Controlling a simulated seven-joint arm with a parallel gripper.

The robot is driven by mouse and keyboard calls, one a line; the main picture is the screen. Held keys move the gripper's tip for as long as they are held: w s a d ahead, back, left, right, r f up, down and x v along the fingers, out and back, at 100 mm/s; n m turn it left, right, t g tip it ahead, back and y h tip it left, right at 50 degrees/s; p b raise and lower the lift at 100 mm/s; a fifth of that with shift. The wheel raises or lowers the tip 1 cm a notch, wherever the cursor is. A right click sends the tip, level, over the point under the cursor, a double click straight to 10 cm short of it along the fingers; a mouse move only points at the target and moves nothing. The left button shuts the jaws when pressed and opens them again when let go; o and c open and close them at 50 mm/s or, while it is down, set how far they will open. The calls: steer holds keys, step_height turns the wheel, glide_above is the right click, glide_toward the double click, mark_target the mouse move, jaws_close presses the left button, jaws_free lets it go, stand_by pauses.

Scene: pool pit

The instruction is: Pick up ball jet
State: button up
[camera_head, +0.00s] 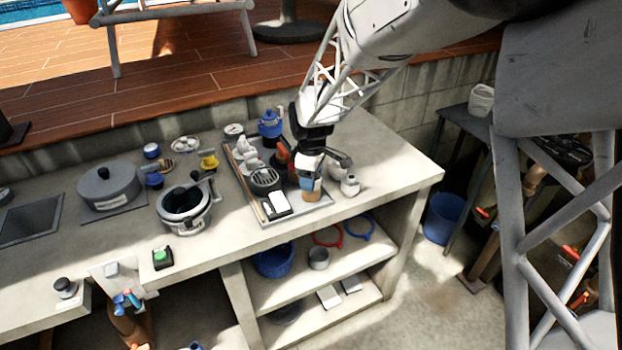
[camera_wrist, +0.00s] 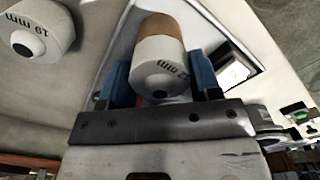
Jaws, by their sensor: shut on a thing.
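My gripper (camera_wrist: 162,80) is shut on a ball jet (camera_wrist: 160,60), with one blue finger on each side. The ball jet has a white rounded end with a dark hole and a size in mm printed on it, and a tan part behind. In the head view my gripper (camera_head: 309,183) is at the right end of the grey tray (camera_head: 290,217), and the tan part of the ball jet (camera_head: 312,196) shows below the fingers. I cannot tell whether it touches the tray. A second white jet marked in mm (camera_wrist: 42,30) stands apart at the left of the wrist view.
White fittings (camera_head: 350,185) stand just right of my gripper. The tray also holds a round dark-grilled part (camera_head: 265,181) and a black-and-white box (camera_head: 277,203). The counter's right end (camera_head: 400,175) is clear.

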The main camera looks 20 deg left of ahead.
steer(key=shift+r, duration=0.8)
step_height(320, 180, up, 2)
steer(key=shift+r, duration=0.1)
steer(key=s+d+r, duration=0.1)
steer(key=s+d, duration=0.7)
steer(key=s, duration=0.5)
steer(key=shift+s+d, duration=0.2)
steer(key=shift+d, duration=0.2)
steer(key=w+d+f, duration=0.2)
steer(key=w+d, duration=0.7)
steer(key=d, duration=0.3)
steer(key=shift+w+d, duration=0.2)
steer(key=shift+d, duration=0.05)
steer(key=shift+f, duration=0.1)
steer(key=w+a, duration=0.1)
steer(key=w, duration=0.4)
steer(key=w+a+f, duration=0.1)
steer(key=w+a, duration=0.1)
steer(key=w, duration=0.3)
steer(key=w+a, duration=0.2)
steer(key=w, duration=0.3)
steer(key=shift+a+f, duration=0.1)
steer(key=shift+f, duration=0.1)
